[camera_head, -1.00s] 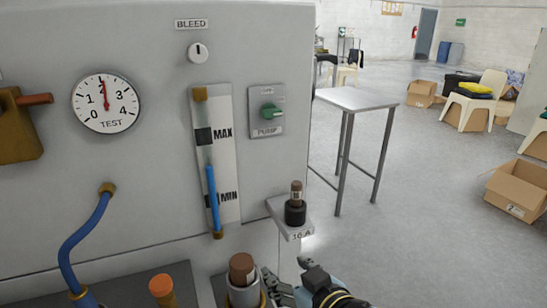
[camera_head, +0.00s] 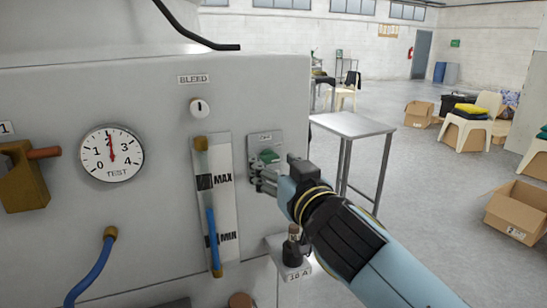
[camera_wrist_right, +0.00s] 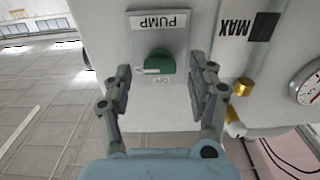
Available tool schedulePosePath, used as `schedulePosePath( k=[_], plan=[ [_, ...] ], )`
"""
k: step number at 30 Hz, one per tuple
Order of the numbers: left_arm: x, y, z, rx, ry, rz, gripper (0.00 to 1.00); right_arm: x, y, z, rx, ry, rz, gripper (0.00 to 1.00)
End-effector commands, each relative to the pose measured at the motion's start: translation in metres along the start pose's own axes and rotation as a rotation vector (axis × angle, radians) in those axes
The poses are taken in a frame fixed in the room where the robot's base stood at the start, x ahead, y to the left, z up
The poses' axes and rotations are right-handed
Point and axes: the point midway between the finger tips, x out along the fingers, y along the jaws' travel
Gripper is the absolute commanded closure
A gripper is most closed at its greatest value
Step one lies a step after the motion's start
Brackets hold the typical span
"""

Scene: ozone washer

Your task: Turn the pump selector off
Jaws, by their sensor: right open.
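The pump selector is a green knob (camera_head: 268,156) on a small grey plate (camera_head: 276,142) on the panel's right part. In the right wrist view, upside down, the knob (camera_wrist_right: 157,62) has a pale mark at its left end and sits above the lettering PUMP. My right gripper (camera_head: 263,180) is open, just below and in front of the knob in the head view. In the wrist view its two fingers (camera_wrist_right: 160,88) stand apart on either side of the knob, not visibly touching it. The small lettering by the knob is too small to read. My left gripper is out of view.
A MAX/MIN level gauge (camera_head: 219,190) stands left of the selector. The BLEED knob (camera_head: 200,108) and TEST dial (camera_head: 112,153) are farther left. A metal table (camera_head: 350,125) stands right, behind.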

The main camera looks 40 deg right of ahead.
Motion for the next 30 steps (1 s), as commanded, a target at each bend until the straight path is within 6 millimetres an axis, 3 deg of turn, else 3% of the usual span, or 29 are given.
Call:
schedulePosePath(
  k=[4, 12, 25, 30],
  plan=[
    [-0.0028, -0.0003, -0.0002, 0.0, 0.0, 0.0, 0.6, 0.0105, 0.0003, -0.0005, 0.0, 0.0, 0.0, 0.42],
    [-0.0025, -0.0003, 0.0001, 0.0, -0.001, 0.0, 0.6, 0.012, 0.0003, 0.0005, 0.0, -0.001, 0.0, 0.42],
    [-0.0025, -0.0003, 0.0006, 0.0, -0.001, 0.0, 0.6, 0.0118, 0.0002, 0.0004, 0.0, -0.001, 0.0, 0.96],
    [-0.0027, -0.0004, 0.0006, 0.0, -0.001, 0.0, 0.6, 0.0117, 0.0001, 0.0003, -0.007, -0.001, 0.0, 0.97]
  ],
)
